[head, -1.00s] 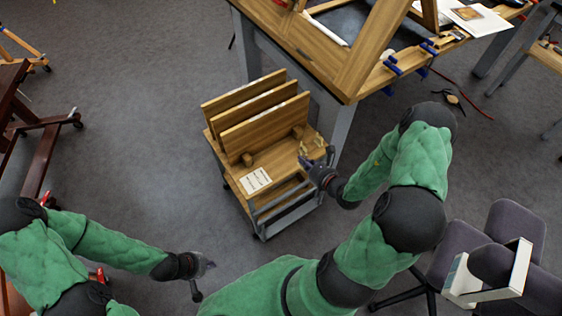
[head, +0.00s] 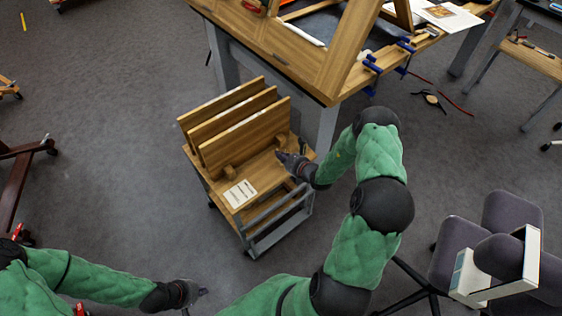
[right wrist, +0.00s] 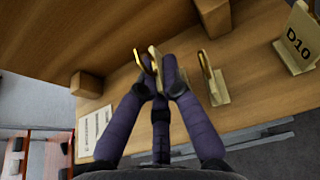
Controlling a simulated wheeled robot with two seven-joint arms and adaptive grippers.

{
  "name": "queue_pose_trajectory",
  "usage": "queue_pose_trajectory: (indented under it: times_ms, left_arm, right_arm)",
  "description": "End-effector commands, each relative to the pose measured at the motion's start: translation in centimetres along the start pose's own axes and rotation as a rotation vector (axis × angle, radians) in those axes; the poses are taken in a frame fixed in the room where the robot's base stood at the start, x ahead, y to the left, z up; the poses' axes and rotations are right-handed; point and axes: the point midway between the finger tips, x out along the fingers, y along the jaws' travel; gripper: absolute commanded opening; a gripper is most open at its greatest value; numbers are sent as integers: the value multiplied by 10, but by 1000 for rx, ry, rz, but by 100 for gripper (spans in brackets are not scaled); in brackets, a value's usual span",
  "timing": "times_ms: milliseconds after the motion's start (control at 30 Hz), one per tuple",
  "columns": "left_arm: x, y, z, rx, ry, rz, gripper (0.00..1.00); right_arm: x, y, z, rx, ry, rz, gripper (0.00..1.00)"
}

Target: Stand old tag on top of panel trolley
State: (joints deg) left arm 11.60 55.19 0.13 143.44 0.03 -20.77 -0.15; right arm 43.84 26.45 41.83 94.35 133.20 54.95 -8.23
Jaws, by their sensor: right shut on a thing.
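The wooden panel trolley (head: 262,183) stands in the middle of the head view, with upright boards along its back. My right gripper (head: 280,155) is over its deck, close in front of the nearest board. In the right wrist view, my right gripper (right wrist: 152,75) is shut on a thin brass-coloured tag, seen almost edge-on, which I take to be the old tag (right wrist: 154,58). I cannot tell whether its foot touches the deck. My left gripper (head: 203,292) hangs over the floor at the lower left, away from the trolley; its jaws are too small to read.
A similar tag (right wrist: 215,85) and a tag marked D10 (right wrist: 297,42) stand on the deck to the right. A printed white card (head: 240,193) lies on the deck's left. A wooden workbench (head: 300,60) is behind the trolley. Chairs (head: 480,240) stand at right.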

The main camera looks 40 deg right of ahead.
Motion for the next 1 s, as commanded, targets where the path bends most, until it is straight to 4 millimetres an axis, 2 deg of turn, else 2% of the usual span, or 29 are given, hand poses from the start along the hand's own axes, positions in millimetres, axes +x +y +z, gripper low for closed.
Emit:
queue_pose_trajectory:
  times_ms: [33, 200, 600, 633, 667, 1000]
  left_arm:
    - [8, -3, 0, 0, 0, 0, 0]
    - [19, -7, 0, 0, -1, 0, 0]
    - [20, -7, -1, 0, 0, 0, 0]
    - [20, -7, -1, 0, 0, 0, 0]
    - [19, -7, -1, 0, 0, 0, 0]
    - [18, -6, -1, 0, 0, 0, 0]
  right_arm:
    - [4, 1, -13, 3, 3, 1, 0]
    - [10, 1, -29, 2, 3, 1, 0]
    - [11, 1, -31, 2, 2, 1, 0]
    - [11, 1, -30, 2, 2, 1, 13]
    - [11, 1, -30, 2, 2, 1, 17]
    - [10, 1, -29, 2, 2, 1, 17]
